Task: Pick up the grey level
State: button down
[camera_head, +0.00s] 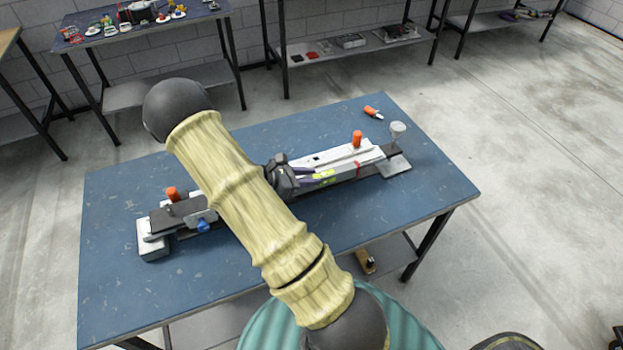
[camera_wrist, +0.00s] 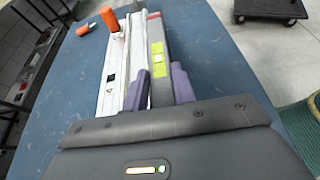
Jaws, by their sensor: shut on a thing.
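The grey level (camera_wrist: 158,33) is a long bar with a yellow-green vial window and a red end, running away from my gripper in the wrist view. It also shows in the head view (camera_head: 343,173), in the middle of the blue table. My gripper (camera_wrist: 160,80) has its purple fingers on both sides of the level, shut on it. In the head view my gripper (camera_head: 317,178) is over the middle of the long row of gear. My arm hides part of the level's left end. I cannot tell whether the level is clear of what lies under it.
A white and silver rail (camera_wrist: 115,72) lies close along the level's left side. Orange-capped things (camera_head: 357,138) stand at it, and a small orange bottle (camera_head: 372,112) lies behind. The blue table (camera_head: 120,290) is bare at its front and right. Shelves stand by the wall.

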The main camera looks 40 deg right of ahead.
notch_tip(320, 180, up, 9)
jog(key=shift+r, duration=0.1)
dwell(0.7)
